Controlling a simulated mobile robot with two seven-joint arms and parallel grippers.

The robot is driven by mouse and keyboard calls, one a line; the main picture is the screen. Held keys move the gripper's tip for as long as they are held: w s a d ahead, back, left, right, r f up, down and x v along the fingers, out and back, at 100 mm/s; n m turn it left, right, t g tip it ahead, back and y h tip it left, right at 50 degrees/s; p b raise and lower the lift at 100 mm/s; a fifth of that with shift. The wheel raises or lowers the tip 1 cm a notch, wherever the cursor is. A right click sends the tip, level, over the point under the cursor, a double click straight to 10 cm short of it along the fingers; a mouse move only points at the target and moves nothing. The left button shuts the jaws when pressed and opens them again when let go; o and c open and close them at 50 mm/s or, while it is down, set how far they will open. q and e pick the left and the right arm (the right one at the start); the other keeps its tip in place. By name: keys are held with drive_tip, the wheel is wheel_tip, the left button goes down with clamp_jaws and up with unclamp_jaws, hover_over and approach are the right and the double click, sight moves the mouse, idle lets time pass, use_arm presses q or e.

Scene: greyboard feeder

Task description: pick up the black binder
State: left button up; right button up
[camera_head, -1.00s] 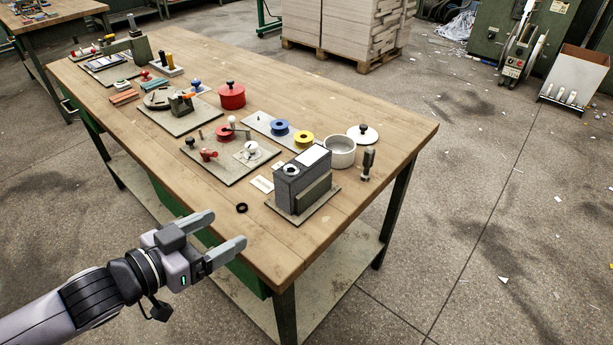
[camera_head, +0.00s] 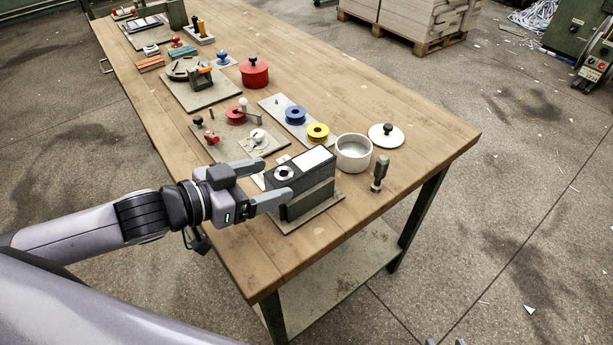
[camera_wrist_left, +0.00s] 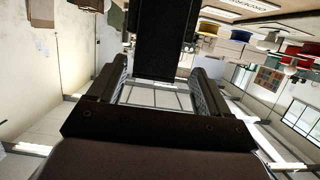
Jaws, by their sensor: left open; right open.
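The black binder (camera_head: 316,175) stands upright in a grey stand (camera_head: 308,205) near the table's front corner, with a white label and a round hole on it. My left gripper (camera_head: 274,184) is open at the binder's near end, one finger toward each side. In the left wrist view, the dark binder (camera_wrist_left: 166,40) shows between the open fingers (camera_wrist_left: 160,88), with gaps on both sides. I cannot tell how deep it sits between them. Only two small tips of my right gripper (camera_head: 445,342) show at the bottom edge, apart from each other.
A grey round bowl (camera_head: 353,154), a white lid (camera_head: 386,136) and a dark-handled tool (camera_head: 380,174) stand right of the binder. A red pot (camera_head: 255,72) is further back. The table's right side is mostly clear.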

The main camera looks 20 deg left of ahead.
sight(294, 175)
use_arm(q)
drive_tip(key=shift+s+d+p+x, duration=0.1)
drive_tip(key=shift+d+p+x, duration=0.1)
drive_tip(key=shift+x, duration=1.35)
drive_tip(key=shift+s+d+p+x, duration=0.1)
drive_tip(key=shift+p+x, duration=0.05)
drive_tip(key=shift+x, duration=1.4)
drive_tip(key=shift+r, duration=0.1)
drive_tip(key=c, duration=1.2)
